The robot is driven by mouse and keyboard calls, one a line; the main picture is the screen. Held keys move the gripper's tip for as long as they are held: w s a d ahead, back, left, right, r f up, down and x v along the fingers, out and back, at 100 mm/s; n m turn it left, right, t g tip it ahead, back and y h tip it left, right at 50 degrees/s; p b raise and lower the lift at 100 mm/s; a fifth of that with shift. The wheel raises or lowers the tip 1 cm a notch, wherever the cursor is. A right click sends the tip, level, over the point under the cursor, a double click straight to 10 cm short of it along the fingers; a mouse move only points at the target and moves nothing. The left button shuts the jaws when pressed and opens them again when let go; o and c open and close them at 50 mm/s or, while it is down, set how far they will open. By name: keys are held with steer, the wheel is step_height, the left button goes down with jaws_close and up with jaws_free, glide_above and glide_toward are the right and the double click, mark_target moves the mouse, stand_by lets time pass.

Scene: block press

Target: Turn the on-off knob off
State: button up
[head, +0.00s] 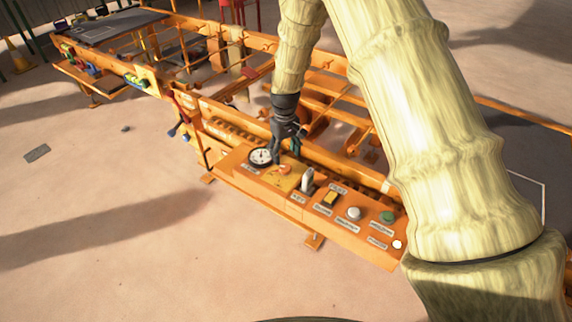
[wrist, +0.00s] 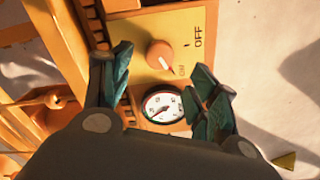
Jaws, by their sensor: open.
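The on-off knob (wrist: 160,55) is a round orange knob on a yellow plate (wrist: 185,25) in the wrist view. Its light pointer line is turned toward the ON mark, and the OFF mark (wrist: 198,36) lies to the right of it. In the head view the orange knob (head: 285,169) sits on the panel just below my gripper (head: 288,150). In the wrist view my gripper (wrist: 165,85) is open and empty, with one finger on each side below the knob. The fingers look apart from the knob.
A round gauge (head: 260,156) sits left of the knob, and it also shows between my fingers in the wrist view (wrist: 162,106). A key switch (head: 307,181), a yellow rocker (head: 329,199) and a green button (head: 387,217) stand to the right. Orange rails (head: 320,85) lie behind.

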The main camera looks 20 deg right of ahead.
mark_target(285, 167)
steer(key=shift+f+p, duration=0.3)
steer(key=shift+f, duration=2.9)
steer(key=shift+c, duration=0.4)
steer(key=c, duration=1)
